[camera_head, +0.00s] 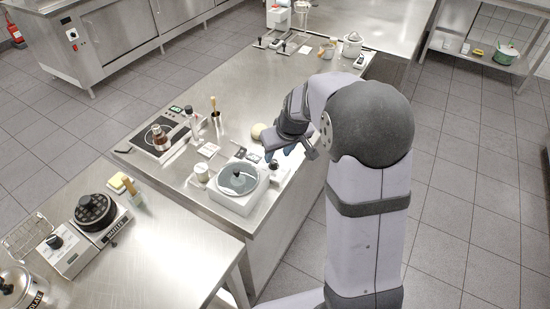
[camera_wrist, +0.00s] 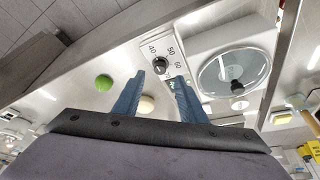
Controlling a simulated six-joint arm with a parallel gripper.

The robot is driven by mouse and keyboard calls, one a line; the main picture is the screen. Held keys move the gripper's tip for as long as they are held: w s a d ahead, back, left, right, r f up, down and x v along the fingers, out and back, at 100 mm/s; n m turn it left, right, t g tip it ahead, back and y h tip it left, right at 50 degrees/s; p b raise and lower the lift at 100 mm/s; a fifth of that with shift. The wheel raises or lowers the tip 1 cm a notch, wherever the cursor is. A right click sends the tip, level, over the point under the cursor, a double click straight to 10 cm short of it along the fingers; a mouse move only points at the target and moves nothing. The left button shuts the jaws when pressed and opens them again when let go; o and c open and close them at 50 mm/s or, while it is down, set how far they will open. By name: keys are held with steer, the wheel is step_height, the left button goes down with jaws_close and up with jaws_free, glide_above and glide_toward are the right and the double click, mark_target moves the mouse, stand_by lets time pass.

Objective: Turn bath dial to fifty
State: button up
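The bath (camera_head: 240,196) is a white box with a round glass lid, standing on the steel counter; it also shows in the wrist view (camera_wrist: 202,44). Its black dial (camera_wrist: 160,65) is on a panel beside the lid, with the marks 40, 50 and 60 around it. I cannot make out clearly where the dial points. In the head view the dial (camera_head: 274,164) is small, close to my gripper (camera_head: 283,154). In the wrist view my gripper (camera_wrist: 158,80) is open, its two blue fingers apart. The dial appears between and just beyond the fingertips; contact is not visible.
A pale round thing (camera_head: 258,131) lies on the counter near my gripper. A green ball (camera_wrist: 104,82) shows left of the fingers in the wrist view. A white cup (camera_head: 201,172) stands left of the bath, and a hotplate with a flask (camera_head: 160,137) farther left.

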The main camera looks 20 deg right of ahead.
mark_target(274, 162)
steer(key=shift+p+x, duration=0.6)
steer(key=shift+x, duration=2.05)
jaws_close()
